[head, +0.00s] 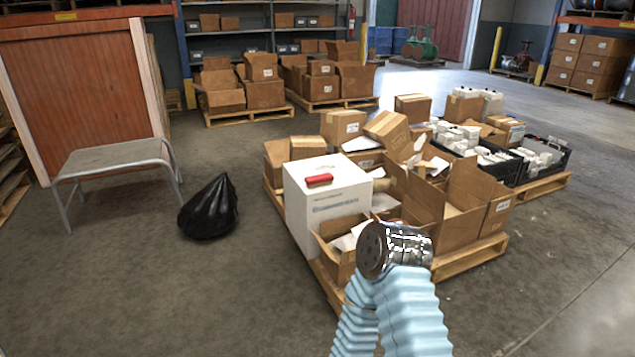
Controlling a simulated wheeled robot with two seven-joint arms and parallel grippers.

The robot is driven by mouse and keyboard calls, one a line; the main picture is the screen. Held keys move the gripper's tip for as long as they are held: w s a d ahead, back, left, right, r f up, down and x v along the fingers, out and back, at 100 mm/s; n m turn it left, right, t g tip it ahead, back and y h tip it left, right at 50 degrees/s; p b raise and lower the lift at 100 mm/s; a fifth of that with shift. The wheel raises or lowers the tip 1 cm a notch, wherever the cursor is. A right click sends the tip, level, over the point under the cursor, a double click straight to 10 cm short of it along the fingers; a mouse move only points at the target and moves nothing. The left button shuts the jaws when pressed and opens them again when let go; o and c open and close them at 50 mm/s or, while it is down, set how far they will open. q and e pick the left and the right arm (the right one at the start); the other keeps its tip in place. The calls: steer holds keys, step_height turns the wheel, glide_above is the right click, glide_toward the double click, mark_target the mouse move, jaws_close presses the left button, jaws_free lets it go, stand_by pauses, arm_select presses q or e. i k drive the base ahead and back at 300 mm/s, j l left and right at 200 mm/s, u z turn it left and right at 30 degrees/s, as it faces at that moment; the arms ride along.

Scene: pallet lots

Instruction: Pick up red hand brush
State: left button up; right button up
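The red hand brush (319,180) lies on the top face of a large white box (327,205). The white box stands at the left front part of a loaded wooden pallet (470,257). The brush is small in view, so its bristles cannot be made out. A part of my arm with light blue sleeves and a metal joint rises from the bottom, right of centre, in front of the pallet. It is apart from the brush in the picture. No gripper fingers show in this view.
Open cardboard boxes (465,205) crowd the pallet beside the white box. Black crates (540,160) sit at its right. A black bag (209,208) and a grey metal table (112,157) stand left. The floor (190,300) at the front left is clear.

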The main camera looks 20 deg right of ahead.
mark_target(324, 180)
steer(key=i+z, duration=0.15)
steer(key=i, duration=0.3)
steer(key=i+j+z, duration=0.15)
steer(key=i, duration=0.3)
steer(key=i+j+z, duration=0.15)
steer(key=i, duration=0.25)
